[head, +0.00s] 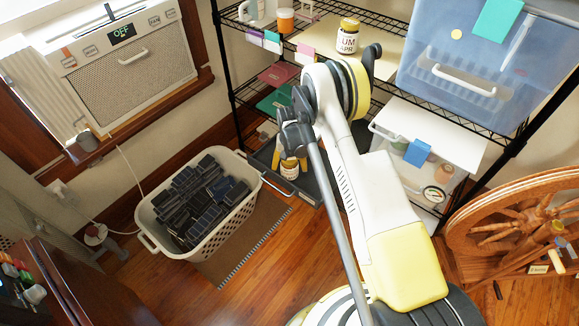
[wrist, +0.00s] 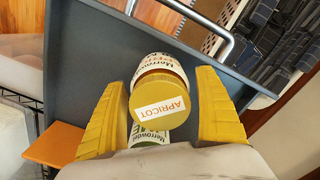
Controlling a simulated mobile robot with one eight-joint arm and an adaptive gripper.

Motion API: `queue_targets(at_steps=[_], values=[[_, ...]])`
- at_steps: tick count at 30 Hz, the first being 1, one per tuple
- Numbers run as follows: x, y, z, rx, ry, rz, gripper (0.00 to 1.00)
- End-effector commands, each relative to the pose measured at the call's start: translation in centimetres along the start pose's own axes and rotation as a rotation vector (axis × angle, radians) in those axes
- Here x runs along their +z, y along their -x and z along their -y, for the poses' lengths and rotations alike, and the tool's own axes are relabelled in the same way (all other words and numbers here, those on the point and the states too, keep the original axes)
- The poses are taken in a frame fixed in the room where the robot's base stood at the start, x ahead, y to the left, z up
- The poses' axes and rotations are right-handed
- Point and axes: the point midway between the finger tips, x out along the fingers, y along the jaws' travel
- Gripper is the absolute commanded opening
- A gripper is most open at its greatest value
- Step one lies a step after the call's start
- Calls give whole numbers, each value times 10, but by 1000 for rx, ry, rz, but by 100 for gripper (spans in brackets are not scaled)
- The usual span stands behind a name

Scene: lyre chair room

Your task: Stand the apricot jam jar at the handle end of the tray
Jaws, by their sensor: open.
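The apricot jam jar shows in the wrist view as a round yellow lid (wrist: 160,104) with a white APRICOT label. In the head view the jar (head: 290,171) is low on the rack, in the dark grey tray (head: 325,182). My gripper (wrist: 162,80) is open, with one yellow finger on each side of the jar; whether they touch it is unclear. In the head view my gripper (head: 291,160) is partly hidden by my arm. The tray's metal handle (wrist: 222,40) is beyond the jar in the wrist view. A white, green-edged label (wrist: 148,138) shows below the lid.
Another jar (head: 347,38) stands on the upper shelf. A basket of dark blocks (head: 190,205) is on the floor left of the tray. A clear bin (head: 430,170) is right of it, with a spinning wheel (head: 520,225) farther right. An orange card (wrist: 55,145) is beside the left finger.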

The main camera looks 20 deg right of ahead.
Motion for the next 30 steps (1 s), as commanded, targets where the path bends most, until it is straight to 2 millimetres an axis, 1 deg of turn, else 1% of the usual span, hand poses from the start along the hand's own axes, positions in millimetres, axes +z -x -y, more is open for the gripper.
queue_targets(at_steps=[2, 5, 12, 15, 18, 23, 26, 29, 30], values=[[0, 5, 0, 0, 0, 0, 83], [0, 20, 0, 0, 0, 0, 83], [0, 76, 0, 0, 0, 0, 83], [0, 96, 0, 0, 0, 0, 83], [0, 110, 0, 0, 0, 0, 83], [0, 126, 0, -1, 2, -3, 83], [0, 153, 0, -7, 12, -21, 83], [4, 201, -1, -18, 31, -60, 83], [8, 225, -2, -24, 43, -81, 83]])
